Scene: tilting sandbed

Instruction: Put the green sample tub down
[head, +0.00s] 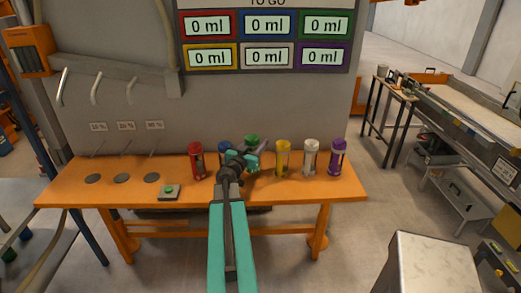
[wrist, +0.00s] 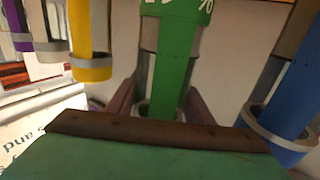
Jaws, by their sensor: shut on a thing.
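The green sample tub (head: 252,139) is in the row on the orange bench, between a blue and a yellow tub, mostly hidden behind my arm in the head view. In the wrist view the green tub (wrist: 176,60) fills the middle, with a clear section and a grey ring. My gripper (head: 252,158) is shut on the green tub, one finger on each side of it. I cannot tell whether the tub's base touches the bench.
The orange bench (head: 75,184) also holds red (head: 197,160), blue (head: 225,147), yellow (head: 283,157), white (head: 310,157) and purple (head: 338,157) tubs. A green-button box (head: 169,192) and dark discs lie left. The display above (head: 266,40) reads 0 ml throughout. The bench front is clear at right.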

